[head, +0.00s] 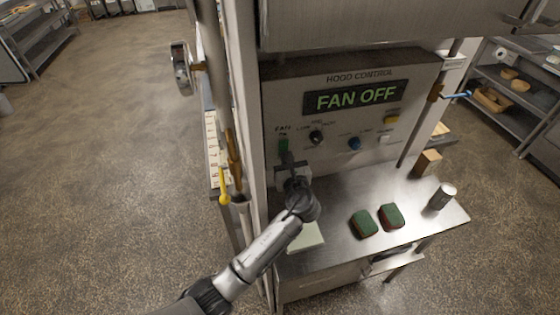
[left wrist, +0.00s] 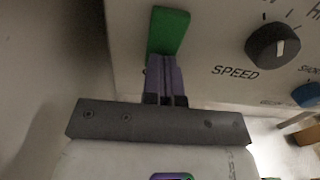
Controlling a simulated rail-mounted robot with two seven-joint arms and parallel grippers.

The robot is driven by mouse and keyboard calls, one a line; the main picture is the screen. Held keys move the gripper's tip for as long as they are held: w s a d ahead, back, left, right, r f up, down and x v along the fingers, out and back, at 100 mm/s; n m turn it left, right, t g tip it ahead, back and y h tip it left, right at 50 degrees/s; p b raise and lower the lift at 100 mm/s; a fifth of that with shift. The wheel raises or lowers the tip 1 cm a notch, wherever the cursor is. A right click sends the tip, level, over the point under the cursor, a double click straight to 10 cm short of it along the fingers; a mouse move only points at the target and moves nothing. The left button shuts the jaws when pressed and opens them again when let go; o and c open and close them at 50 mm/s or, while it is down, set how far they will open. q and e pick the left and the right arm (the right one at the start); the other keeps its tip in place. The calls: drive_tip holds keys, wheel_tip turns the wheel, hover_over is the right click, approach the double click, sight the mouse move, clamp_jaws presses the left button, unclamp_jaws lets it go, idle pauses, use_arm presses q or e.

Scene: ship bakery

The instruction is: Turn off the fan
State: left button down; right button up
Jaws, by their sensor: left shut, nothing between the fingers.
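The hood control panel (head: 345,125) faces me, and its display (head: 355,97) reads "FAN OFF" in lit green letters. A green rocker switch (head: 283,145) sits at the panel's left, under a small fan label. My left gripper (head: 287,159) is shut and empty, with its fingertips right at the lower part of this switch. In the left wrist view the closed fingers (left wrist: 165,62) overlap the lower end of the green switch (left wrist: 170,28); I cannot tell whether they touch it. My right gripper is not in view.
On the steel counter (head: 345,258) are two green-topped sponges (head: 363,224) and a metal canister (head: 441,197). A post with hanging utensils stands left.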

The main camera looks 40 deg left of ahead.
use_arm(q)
drive_tip(key=shift+a+f, duration=0.1)
drive_tip(key=shift+a, duration=0.15)
drive_tip(key=f+v, duration=0.1)
drive_tip(key=v, duration=1.3)
drive_tip(key=shift+d+f+p, duration=0.25)
drive_tip(key=shift+f+p, duration=0.1)
